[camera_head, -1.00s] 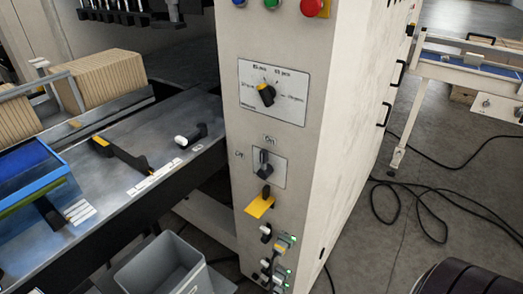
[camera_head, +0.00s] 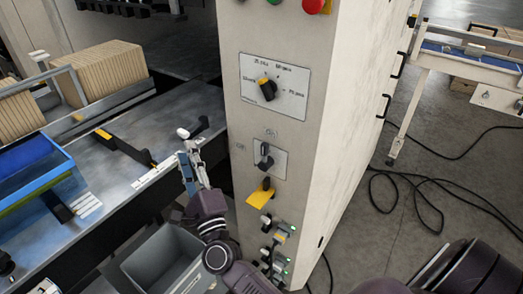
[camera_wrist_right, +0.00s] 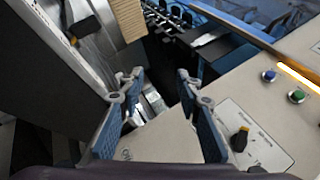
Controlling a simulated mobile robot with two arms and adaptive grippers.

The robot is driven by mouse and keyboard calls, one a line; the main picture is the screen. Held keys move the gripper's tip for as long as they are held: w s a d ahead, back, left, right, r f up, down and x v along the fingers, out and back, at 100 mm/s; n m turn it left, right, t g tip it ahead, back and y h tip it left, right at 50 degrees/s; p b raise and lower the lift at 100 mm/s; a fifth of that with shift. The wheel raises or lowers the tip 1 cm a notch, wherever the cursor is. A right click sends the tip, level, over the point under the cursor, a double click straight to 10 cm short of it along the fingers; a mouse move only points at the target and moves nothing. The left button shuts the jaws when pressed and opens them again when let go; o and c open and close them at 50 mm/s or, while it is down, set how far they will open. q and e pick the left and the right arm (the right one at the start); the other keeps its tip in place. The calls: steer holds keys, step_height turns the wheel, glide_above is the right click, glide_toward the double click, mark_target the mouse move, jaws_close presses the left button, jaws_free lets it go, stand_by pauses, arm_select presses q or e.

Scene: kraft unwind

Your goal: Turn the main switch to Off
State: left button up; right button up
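The main switch (camera_head: 264,155) is a black rotary handle on a pale plate on the cream cabinet front. "On" is marked above it and "Off" to its left. Its handle stands roughly upright, toward "On". My right gripper (camera_head: 189,150) is in front of the machine, left of the switch and apart from it. In the right wrist view the two blue-padded fingers of this gripper (camera_wrist_right: 160,88) are spread with nothing between them. The switch handle is not clearly visible in that view. My left gripper is not seen.
A selector dial (camera_head: 269,87) sits above the switch; it also shows in the wrist view (camera_wrist_right: 240,139). A grey bin (camera_head: 168,262) stands at lower left. Cables lie on the floor at right.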

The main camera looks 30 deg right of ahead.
steer(key=d+m+g+h, duration=0.1)
steer(key=d+m+h, duration=0.3)
steer(key=m+h, duration=0.15)
steer(key=m+g+h+p, duration=0.1)
steer(key=m+g+h, duration=0.7)
steer(key=m+g, duration=0.85)
glide_toward(263, 150)
steer(key=d+m+t, duration=0.2)
steer(key=d+m, duration=0.1)
steer(key=p+x, duration=0.3)
steer(key=x, duration=0.2)
steer(key=shift+w+d+f, duration=0.15)
steer(key=shift+d+f, duration=0.05)
steer(key=shift+d, duration=0.15)
steer(key=shift+w+d+f, duration=0.1)
steer(key=shift+w+d, duration=0.05)
steer(key=shift+d, duration=0.2)
steer(key=shift+c, duration=0.3)
jaws_close()
steer(key=shift+t, duration=0.25)
